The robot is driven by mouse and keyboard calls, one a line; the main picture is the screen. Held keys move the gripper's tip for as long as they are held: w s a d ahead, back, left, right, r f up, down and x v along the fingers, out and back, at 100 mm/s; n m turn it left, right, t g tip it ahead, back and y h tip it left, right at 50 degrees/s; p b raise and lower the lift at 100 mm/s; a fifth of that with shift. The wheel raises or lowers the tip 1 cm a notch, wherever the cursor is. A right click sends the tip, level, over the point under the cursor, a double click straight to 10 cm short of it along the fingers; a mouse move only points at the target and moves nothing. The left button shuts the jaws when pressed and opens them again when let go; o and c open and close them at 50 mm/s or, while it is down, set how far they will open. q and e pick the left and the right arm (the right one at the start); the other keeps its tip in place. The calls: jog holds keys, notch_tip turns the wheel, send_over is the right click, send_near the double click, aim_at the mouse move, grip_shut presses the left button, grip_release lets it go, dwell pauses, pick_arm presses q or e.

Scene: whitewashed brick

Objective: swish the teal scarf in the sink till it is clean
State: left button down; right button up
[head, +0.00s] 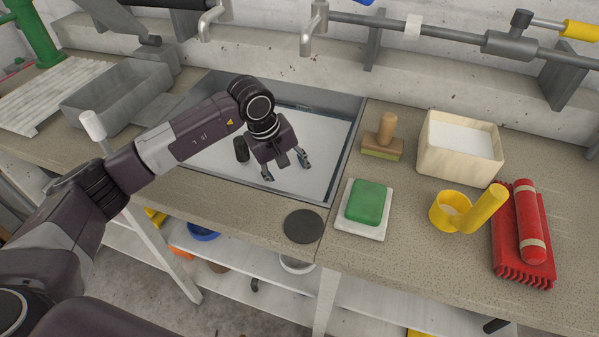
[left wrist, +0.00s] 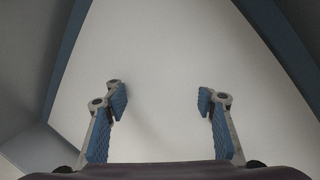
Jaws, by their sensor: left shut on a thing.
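The sink (head: 340,150) is a grey basin set in the counter, filled with a pale, opaque liquid (head: 322,122). My left gripper (head: 286,167) reaches down into the basin near its front right. In the left wrist view my left gripper (left wrist: 163,98) has its blue-padded fingers apart, above a plain whitish surface. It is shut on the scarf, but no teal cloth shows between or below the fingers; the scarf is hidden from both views. How clean it is cannot be seen. My right gripper is not in view.
Right of the sink are a wooden-handled brush (head: 383,140), a green block (head: 368,201) on a white dish, a cream tub (head: 460,150), a yellow cup (head: 450,210) and a red roll (head: 530,222). A dark disc (head: 303,226) lies in front. Taps (head: 312,30) overhang behind.

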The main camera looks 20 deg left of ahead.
aim_at(297, 163)
pick_arm(q)
jog(key=shift+s+d, duration=0.1)
jog(key=shift+d, duration=0.3)
jog(key=shift+w+f+b, duration=0.1)
jog(key=shift+w+b, duration=0.25)
jog(key=shift+b, duration=0.05)
jog(key=w+b, duration=0.1)
jog(key=w, duration=0.2)
jog(key=shift+w+b, duration=0.25)
jog(key=shift+b, duration=0.15)
jog(key=shift+w+d+r, duration=0.1)
jog(key=shift+w+r, duration=0.15)
jog(key=shift+w, duration=0.1)
jog(key=shift+s+f, duration=0.15)
jog(key=shift+s, duration=2.4)
jog(key=shift+w, duration=0.1)
